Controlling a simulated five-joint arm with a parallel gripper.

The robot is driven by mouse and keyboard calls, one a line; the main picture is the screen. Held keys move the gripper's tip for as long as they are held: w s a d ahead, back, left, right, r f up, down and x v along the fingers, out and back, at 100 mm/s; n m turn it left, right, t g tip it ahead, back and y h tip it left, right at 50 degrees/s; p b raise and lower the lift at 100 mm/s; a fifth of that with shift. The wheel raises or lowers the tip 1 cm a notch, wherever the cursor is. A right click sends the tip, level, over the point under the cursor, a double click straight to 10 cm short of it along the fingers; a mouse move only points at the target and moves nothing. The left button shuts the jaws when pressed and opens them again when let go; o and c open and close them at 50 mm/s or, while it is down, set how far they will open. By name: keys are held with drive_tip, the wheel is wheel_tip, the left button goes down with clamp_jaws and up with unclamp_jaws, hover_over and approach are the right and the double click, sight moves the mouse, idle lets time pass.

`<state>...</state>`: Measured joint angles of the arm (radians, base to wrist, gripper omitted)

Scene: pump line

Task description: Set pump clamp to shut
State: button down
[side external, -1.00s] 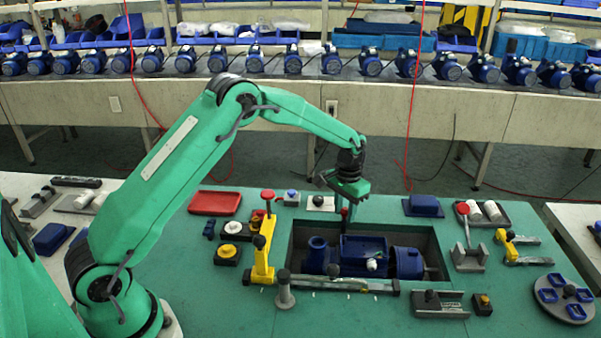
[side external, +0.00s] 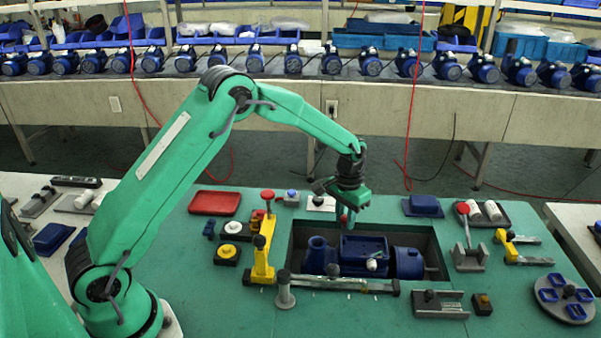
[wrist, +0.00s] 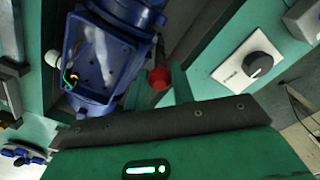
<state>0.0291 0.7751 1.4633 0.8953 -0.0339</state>
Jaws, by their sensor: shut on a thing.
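The blue pump (side external: 362,250) lies in the recess of the green bench, and it also shows in the wrist view (wrist: 105,55) with its terminal box open. The pump clamp's red knob (side external: 344,219) is at the recess's back edge, just under my gripper (side external: 347,207). In the wrist view the red knob (wrist: 160,78) sits beside the pump, just beyond the dark edge of my gripper. My gripper is shut on the clamp's handle; the fingertips are hard to make out. The clamp's lower part is largely hidden.
A yellow lever (side external: 262,258) stands left of the recess, near a red-topped lever (side external: 268,195). A grey rotary switch (wrist: 257,65) is to the right in the wrist view. Another red-knobbed clamp (side external: 464,210) stands right of the recess. A red tray (side external: 215,202) lies back left.

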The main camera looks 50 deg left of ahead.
drive_tip(key=c, duration=1.2)
unclamp_jaws()
drive_tip(key=shift+s+d, duration=0.2)
drive_tip(key=shift+d, duration=0.05)
drive_tip(key=shift+c, duration=0.2)
drive_tip(key=shift+o, duration=0.3)
drive_tip(key=shift+w+a+r, duration=0.1)
drive_tip(key=shift+r, duration=0.05)
wheel_tip(320, 180, up, 7)
drive_tip(key=shift+r, duration=0.3)
